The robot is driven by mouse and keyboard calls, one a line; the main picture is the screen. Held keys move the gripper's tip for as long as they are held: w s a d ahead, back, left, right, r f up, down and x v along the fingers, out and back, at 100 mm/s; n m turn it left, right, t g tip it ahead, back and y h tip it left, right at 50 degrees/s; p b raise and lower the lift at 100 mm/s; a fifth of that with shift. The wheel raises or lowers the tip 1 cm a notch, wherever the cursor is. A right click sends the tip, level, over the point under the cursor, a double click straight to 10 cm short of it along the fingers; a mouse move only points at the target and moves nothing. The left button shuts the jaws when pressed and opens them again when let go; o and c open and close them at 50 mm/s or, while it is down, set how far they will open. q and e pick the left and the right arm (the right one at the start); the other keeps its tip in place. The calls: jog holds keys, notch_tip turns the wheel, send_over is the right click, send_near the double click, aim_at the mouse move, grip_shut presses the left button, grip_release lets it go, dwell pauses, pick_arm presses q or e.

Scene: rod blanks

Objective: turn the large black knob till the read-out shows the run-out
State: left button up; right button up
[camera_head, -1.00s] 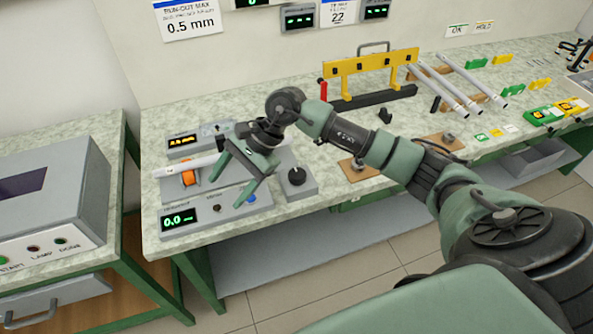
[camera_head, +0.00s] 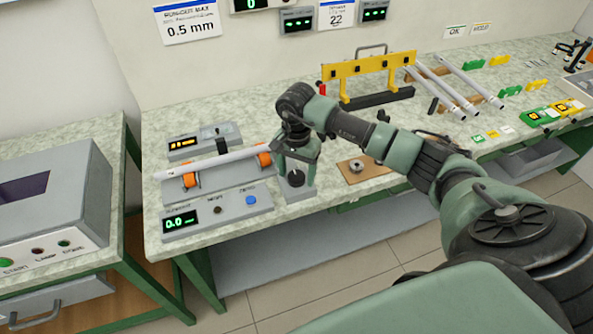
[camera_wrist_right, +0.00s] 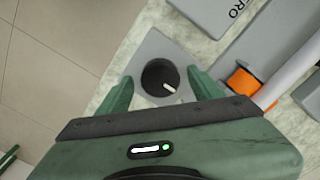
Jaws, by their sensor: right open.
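The large black knob (camera_head: 295,178) sits on a grey block near the bench's front edge, and its white pointer line shows in the right wrist view (camera_wrist_right: 160,77). My right gripper (camera_head: 297,168) points down over it. Its two green fingers are open on either side of the knob, apart from it (camera_wrist_right: 160,92). The read-out (camera_head: 180,218) on the grey run-out panel glows green and shows 0.0. A white rod (camera_head: 205,163) lies on orange rollers (camera_head: 264,159) beside the knob. My left gripper is not in view.
A blue button (camera_head: 251,200) and a small dark knob (camera_head: 217,210) are on the panel. A second display (camera_head: 183,143) glows orange behind the rod.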

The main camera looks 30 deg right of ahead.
jog(key=shift+c, duration=0.4)
jog(key=c, duration=1.3)
jog(key=shift+f+m, duration=0.1)
jog(key=shift+m, duration=0.3)
